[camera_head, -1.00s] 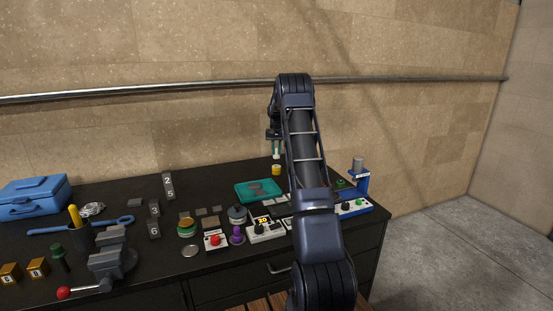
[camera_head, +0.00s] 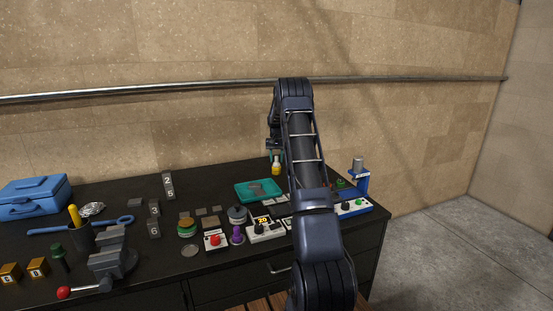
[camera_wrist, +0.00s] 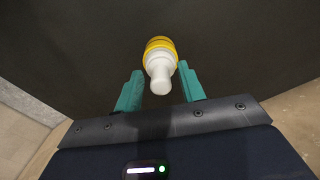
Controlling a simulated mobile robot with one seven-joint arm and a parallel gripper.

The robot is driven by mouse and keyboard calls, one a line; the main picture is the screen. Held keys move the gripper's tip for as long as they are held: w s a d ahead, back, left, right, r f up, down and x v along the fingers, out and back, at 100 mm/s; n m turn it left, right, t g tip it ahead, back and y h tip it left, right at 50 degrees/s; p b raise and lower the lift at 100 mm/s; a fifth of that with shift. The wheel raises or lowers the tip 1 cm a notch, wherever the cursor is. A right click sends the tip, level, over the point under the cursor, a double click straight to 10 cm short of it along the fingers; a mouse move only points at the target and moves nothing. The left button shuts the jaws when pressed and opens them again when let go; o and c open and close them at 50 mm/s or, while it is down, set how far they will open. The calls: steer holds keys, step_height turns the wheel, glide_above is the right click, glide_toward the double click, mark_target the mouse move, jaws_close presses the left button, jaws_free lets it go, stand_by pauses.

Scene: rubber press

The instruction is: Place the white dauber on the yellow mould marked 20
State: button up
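The white dauber (camera_wrist: 160,72) stands upright on the yellow mould (camera_wrist: 159,44) in the wrist view. Both also show near the back of the bench in the head view, the dauber (camera_head: 277,161) above the mould (camera_head: 277,171). I cannot read any number on the mould. My gripper (camera_wrist: 160,80) is open, with its teal fingers apart on either side of the dauber and a gap at each side. In the head view my gripper (camera_head: 272,145) is just above the dauber, partly hidden by my arm.
A teal tray (camera_head: 245,192) with grey pieces lies left of the mould. A controller with a yellow 20 display (camera_head: 264,221) stands in front. A blue press (camera_head: 360,180) is at the right.

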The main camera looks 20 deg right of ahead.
steer(key=shift+r, duration=0.1)
step_height(320, 180, up, 12)
steer(key=s+a+r+n+t, duration=0.1)
steer(key=s+a+r, duration=0.45)
steer(key=s, duration=0.35)
steer(key=s+a+r, duration=0.4)
steer(key=s+r, duration=0.3)
steer(key=s, duration=0.3)
steer(key=s+a+r+n+t, duration=0.1)
steer(key=s+a+r, duration=0.45)
steer(key=s, duration=0.35)
steer(key=s+a+f+n+t, duration=0.1)
steer(key=s+a+f, duration=0.1)
steer(key=s, duration=0.8)
steer(key=s+a+f, duration=0.2)
steer(key=s+f, duration=0.1)
steer(key=s, duration=0.8)
steer(key=s+a+f+n+t, duration=0.1)
steer(key=s+a+f, duration=0.1)
steer(key=s, duration=0.9)
steer(key=shift+a+f+n+t, duration=0.3)
steer(key=shift+f, duration=0.05)
